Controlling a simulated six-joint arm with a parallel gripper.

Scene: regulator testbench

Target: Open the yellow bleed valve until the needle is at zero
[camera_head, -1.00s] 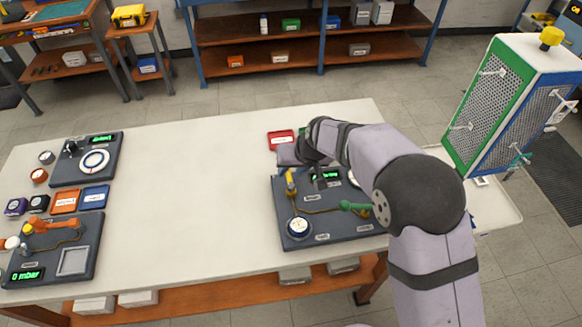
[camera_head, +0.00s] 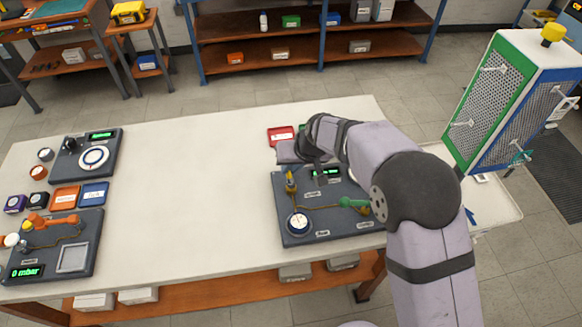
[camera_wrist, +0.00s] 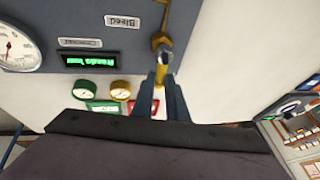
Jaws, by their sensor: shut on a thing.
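The yellow bleed valve (camera_head: 290,182) stands at the left of a dark test panel (camera_head: 275,205). In the wrist view, the yellow handle (camera_wrist: 164,62) is between the two fingers of my gripper (camera_wrist: 163,78), which is shut on it, beside the "Bleed" label (camera_wrist: 122,21). In the head view, my arm hides part of the panel's right side.
A second round gauge (camera_head: 298,223) and a green lever (camera_head: 352,202) are on the same panel. A red tray (camera_head: 281,136) lies behind it. Other panels stand at the table's left; the white table's middle (camera_head: 190,190) is clear. A tall mesh-sided unit (camera_head: 515,100) is at the right.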

